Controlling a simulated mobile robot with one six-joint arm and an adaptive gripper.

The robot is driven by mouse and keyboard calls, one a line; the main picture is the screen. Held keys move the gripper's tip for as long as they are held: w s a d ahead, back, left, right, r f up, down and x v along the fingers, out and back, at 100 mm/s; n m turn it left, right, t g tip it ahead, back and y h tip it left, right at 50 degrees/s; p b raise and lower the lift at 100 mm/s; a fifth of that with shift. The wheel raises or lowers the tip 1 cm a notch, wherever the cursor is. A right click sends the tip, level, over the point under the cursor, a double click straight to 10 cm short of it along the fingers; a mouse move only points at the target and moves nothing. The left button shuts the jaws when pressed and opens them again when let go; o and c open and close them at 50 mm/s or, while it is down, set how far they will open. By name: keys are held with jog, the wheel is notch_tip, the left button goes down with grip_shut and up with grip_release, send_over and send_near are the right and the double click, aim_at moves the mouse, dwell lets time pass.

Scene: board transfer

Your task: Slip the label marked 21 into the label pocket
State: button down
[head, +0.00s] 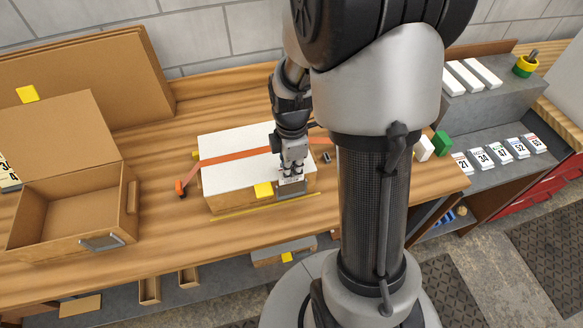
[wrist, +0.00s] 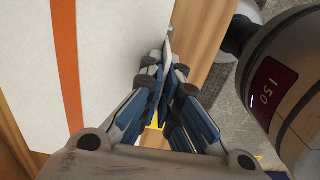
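My gripper (head: 290,170) is over the front edge of a box with a white top (head: 235,146). In the wrist view, its fingers (wrist: 165,72) are close together on a thin white card (wrist: 168,44), seen nearly edge-on. No number is readable on it. A grey label pocket (head: 291,189) is on the box's front, right below the fingertips. The fingers partly cover it, so I cannot tell whether the card is inside it. A tag that seems to read 21 (head: 461,164) is at the left of a row on the right shelf.
An orange strap (head: 222,158) crosses the white top. An open cardboard box (head: 65,205) with its own grey pocket (head: 101,241) stands left. Yellow notes (head: 263,190) stick to the boxes. Green and white blocks (head: 442,143) stand right of my arm.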

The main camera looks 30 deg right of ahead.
jog(key=shift+f, duration=0.3)
jog(key=c, duration=1.7)
grip_release()
notch_tip(320, 180, up, 12)
jog(key=shift+r, duration=0.1)
jog(key=s+a+r+m+t, duration=0.1)
jog(key=s+a+r+m, duration=0.1)
jog(key=s+a+m, duration=0.1)
jog(key=s+a+r+m+t, duration=0.2)
jog(key=s+a+r+m, duration=0.1)
jog(key=s+m, duration=0.3)
jog(key=s+a+r+m+t, duration=0.1)
jog(key=s+a+r+m, duration=0.1)
jog(key=s+a+m, duration=0.2)
jog(key=shift+s+a+r+m+t+b, duration=0.3)
jog(key=shift+a+r+m+b, duration=0.05)
jog(key=shift+m, duration=0.55)
